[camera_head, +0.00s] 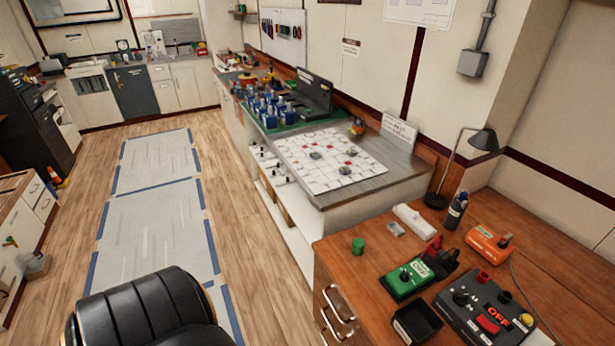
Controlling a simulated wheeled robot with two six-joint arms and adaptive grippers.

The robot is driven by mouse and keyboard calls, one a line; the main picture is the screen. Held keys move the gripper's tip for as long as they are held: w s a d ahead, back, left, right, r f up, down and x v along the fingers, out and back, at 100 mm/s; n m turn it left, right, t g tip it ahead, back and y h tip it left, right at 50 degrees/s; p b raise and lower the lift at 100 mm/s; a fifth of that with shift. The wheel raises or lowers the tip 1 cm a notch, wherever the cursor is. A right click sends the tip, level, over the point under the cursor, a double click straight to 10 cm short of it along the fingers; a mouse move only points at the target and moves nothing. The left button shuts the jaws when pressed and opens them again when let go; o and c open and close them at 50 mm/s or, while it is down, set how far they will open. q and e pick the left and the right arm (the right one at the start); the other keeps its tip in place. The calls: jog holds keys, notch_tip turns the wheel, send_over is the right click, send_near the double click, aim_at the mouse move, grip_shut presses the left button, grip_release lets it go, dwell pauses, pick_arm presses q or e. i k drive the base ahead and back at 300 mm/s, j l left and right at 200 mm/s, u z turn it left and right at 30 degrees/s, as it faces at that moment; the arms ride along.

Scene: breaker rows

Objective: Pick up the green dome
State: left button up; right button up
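A small green piece (358,246), rounded or cylindrical, stands on the left part of the brown wooden desk (345,262), near its left edge. It is small in the picture, so I cannot tell its exact dome shape. Nothing covers it. Neither of my grippers is in view.
On the desk are a green box (407,280), a black open bin (416,322), a dark control box marked OFF (488,305), an orange device (487,243), a black bottle (455,211) and a lamp (484,140). A black padded chair (145,307) stands at the lower left.

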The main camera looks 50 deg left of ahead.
aim_at(359, 244)
jog(key=k+u, duration=0.1)
jog(key=u, duration=0.8)
jog(key=i+j+z, duration=0.1)
jog(key=j, duration=0.3)
jog(key=i+j+z, duration=0.1)
jog(key=j, duration=0.25)
jog(key=i, duration=0.1)
